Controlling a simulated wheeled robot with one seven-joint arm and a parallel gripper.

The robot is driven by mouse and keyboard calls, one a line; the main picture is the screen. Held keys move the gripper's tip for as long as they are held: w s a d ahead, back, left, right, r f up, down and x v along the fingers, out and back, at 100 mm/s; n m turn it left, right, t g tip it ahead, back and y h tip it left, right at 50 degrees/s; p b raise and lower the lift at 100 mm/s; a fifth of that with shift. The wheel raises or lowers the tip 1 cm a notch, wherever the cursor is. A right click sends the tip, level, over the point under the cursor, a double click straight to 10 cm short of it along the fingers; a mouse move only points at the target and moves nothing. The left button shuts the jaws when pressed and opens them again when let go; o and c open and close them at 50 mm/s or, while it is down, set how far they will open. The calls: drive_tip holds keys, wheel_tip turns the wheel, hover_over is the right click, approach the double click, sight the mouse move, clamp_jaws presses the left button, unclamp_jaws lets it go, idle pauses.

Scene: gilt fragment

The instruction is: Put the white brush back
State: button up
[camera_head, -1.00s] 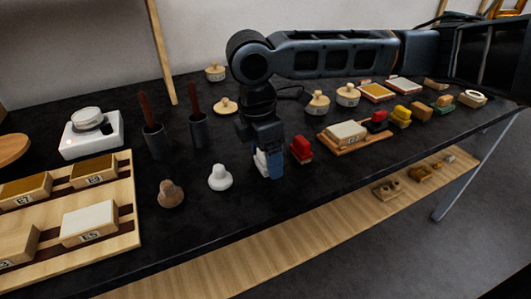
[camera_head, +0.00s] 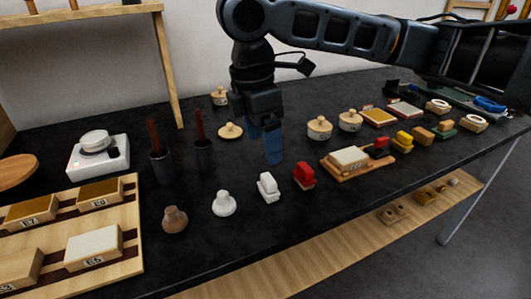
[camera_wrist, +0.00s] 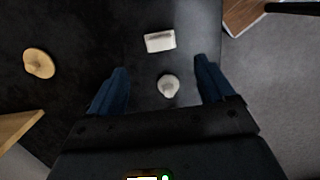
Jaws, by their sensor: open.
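The white brush (camera_head: 268,187) stands upright on the black table, between a white knob-shaped piece (camera_head: 223,203) and a red brush (camera_head: 304,176). My gripper (camera_head: 272,150) is open and empty, pointing down above the table. In the head view it appears above and behind the white brush, apart from it. In the wrist view, a white block that looks like the brush (camera_wrist: 160,41) lies ahead of the fingers. The white knob-shaped piece also shows there (camera_wrist: 168,86), between the spread fingers (camera_wrist: 163,85) and below them.
A brown knob-shaped piece (camera_head: 174,219) stands left of the white one. Two dark cups (camera_head: 162,166) with brown handles and a wooden lid (camera_head: 230,131) are behind. A wooden board (camera_head: 372,173) with a pale block is to the right. The table's front edge is near.

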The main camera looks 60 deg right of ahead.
drive_tip(key=shift+r, duration=0.55)
